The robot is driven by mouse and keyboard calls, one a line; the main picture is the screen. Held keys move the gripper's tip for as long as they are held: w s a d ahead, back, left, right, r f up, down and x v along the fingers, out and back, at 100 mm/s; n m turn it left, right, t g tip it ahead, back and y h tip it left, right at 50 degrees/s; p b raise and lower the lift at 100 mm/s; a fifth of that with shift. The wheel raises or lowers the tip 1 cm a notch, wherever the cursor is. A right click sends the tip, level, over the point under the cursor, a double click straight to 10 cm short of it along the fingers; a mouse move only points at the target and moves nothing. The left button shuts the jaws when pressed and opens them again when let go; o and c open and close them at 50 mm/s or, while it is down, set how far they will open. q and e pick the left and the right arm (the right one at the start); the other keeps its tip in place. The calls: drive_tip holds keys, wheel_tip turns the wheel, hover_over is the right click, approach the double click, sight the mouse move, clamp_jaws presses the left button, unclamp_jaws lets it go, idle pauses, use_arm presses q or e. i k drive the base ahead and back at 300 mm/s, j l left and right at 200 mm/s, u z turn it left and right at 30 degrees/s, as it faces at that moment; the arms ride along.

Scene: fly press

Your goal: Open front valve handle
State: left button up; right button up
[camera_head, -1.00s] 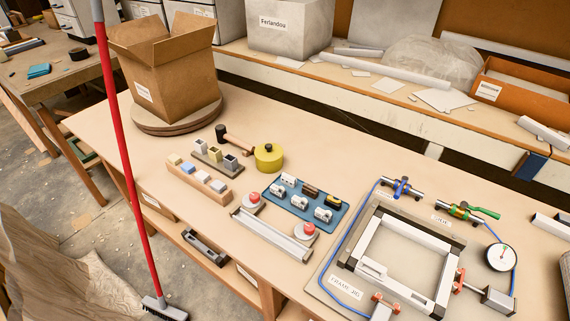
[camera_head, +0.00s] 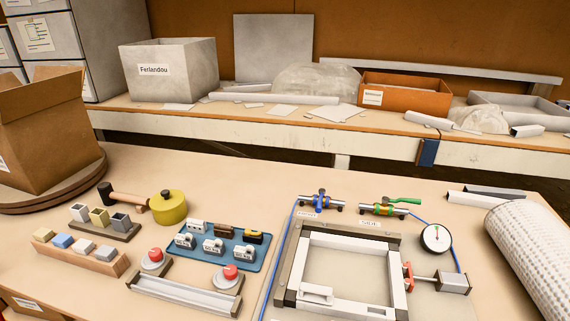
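Two valves sit on the workbench behind the square press frame (camera_head: 345,270). The left valve (camera_head: 321,201) has a blue handle and joins a blue hose. A label lies in front of each valve; the wording is too small to read surely. I cannot tell from here which one is called the front valve. Neither of my grippers shows in the view.
A round gauge (camera_head: 436,238) and a cylinder (camera_head: 453,282) stand right of the frame. A perforated roll (camera_head: 532,258) lies at far right. A blue tray (camera_head: 262,250) of small parts, a yellow pot (camera_head: 168,209) and a cardboard box (camera_head: 40,135) stand left. Bare bench lies behind the valves.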

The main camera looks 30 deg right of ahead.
sight(322, 191)
drive_tip(key=z, duration=1.4)
